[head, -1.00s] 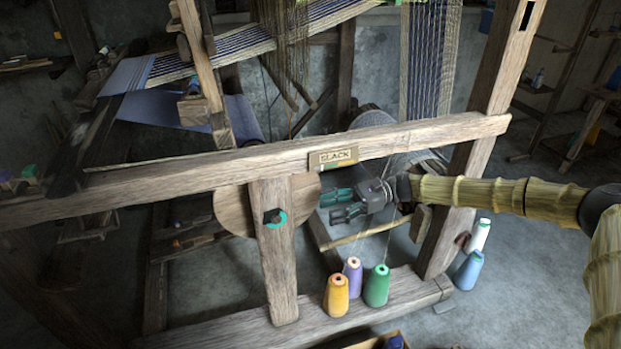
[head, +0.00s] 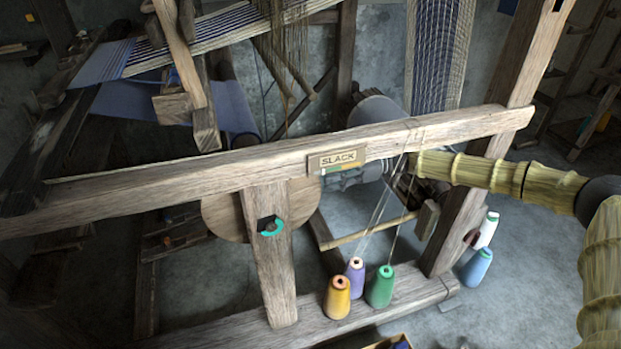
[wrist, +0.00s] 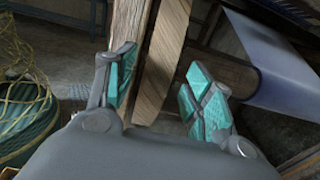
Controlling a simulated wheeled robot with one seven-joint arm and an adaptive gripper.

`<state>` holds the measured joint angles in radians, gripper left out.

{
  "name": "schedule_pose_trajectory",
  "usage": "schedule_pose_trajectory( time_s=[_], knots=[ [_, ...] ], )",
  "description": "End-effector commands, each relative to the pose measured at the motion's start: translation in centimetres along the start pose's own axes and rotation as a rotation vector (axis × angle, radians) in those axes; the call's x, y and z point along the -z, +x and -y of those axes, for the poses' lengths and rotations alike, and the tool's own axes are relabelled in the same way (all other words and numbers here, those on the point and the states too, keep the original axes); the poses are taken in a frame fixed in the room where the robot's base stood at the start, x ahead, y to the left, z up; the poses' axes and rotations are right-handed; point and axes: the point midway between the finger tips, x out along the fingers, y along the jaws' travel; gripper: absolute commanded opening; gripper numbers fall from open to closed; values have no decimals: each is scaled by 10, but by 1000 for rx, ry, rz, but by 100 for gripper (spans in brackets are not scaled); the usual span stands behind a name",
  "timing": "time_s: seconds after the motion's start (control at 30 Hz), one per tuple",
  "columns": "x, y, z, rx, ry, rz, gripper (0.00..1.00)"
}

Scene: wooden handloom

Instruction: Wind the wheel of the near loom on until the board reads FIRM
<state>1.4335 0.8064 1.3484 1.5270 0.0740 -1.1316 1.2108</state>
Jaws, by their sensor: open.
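The board (head: 337,160) on the front beam reads SLACK, with a coloured strip under the word. The wheel (head: 222,217) is a round wooden disc behind the short front post (head: 268,270); the post and beam hide part of it. A dark fitting with a teal arc (head: 270,227) is on the post. In the wrist view my gripper (wrist: 160,64) is open and empty. The wheel's wooden edge (wrist: 165,55) shows between its teal-padded fingers, touching neither visibly; I cannot tell how deep it sits.
Orange (head: 337,298), purple (head: 355,278) and green (head: 379,287) thread cones stand on the lower rail, threads rising past my arm. White (head: 487,230) and blue (head: 476,267) cones stand at right. The front beam (head: 150,185) crosses above the wheel.

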Motion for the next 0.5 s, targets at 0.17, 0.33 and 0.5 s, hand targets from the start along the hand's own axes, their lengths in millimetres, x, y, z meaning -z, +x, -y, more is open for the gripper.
schedule_pose_trajectory(
  time_s=[0.17,0.33,0.5],
  knots=[
    [1,27,0,0,1,1,53],
    [0,42,0,1,-1,-1,53],
    [0,48,0,0,0,-1,53]
  ],
)
